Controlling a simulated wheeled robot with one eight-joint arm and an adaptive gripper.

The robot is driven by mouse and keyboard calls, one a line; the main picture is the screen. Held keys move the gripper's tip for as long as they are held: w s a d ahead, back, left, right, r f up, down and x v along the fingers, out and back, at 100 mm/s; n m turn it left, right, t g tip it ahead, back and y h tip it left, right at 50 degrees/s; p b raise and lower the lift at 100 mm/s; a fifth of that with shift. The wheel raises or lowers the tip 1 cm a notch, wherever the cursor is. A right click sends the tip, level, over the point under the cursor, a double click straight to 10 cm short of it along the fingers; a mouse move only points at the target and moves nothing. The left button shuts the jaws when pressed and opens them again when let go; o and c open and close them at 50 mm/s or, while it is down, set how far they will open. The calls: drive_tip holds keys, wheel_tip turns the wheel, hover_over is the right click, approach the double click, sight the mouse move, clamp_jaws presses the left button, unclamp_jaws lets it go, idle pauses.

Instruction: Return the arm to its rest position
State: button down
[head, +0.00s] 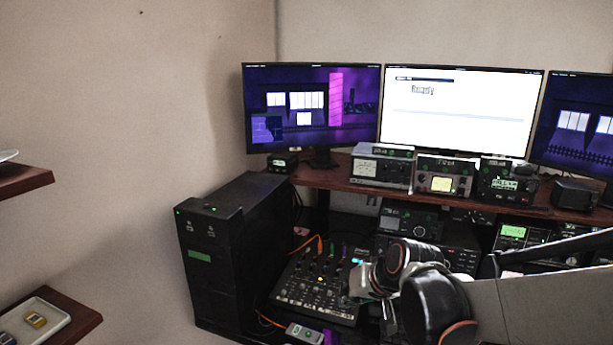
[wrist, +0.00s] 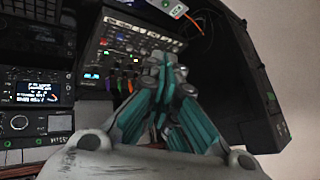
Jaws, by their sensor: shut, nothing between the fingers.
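My gripper (head: 360,278) is shut and empty in the head view, in front of the right side of the mixer. The wrist view shows its grey and teal fingers (wrist: 165,68) closed together, over part of the mixer panel. My arm (head: 440,300) reaches in from the lower right. The black mixer (head: 305,285) with small knobs lies on the lower desk and also shows in the wrist view (wrist: 128,42). I cannot tell whether the fingertips touch anything.
A black tower (head: 235,235) stands left of the mixer. Three monitors (head: 460,110) and several radios (head: 442,180) fill the desk's back and right. A power strip (head: 304,332) lies at the front. Wooden shelves (head: 75,318) are at far left.

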drive_tip(key=s+d+r+h, duration=0.2)
drive_tip(key=s+d, duration=0.3)
drive_tip(key=s, duration=0.5)
drive_tip(key=s+d+r+h, duration=0.1)
drive_tip(key=s+d, duration=0.4)
drive_tip(key=s, duration=0.6)
drive_tip(key=shift+s+d+r+h, duration=0.3)
drive_tip(key=shift+r+h, duration=0.1)
drive_tip(key=shift+r, duration=0.5)
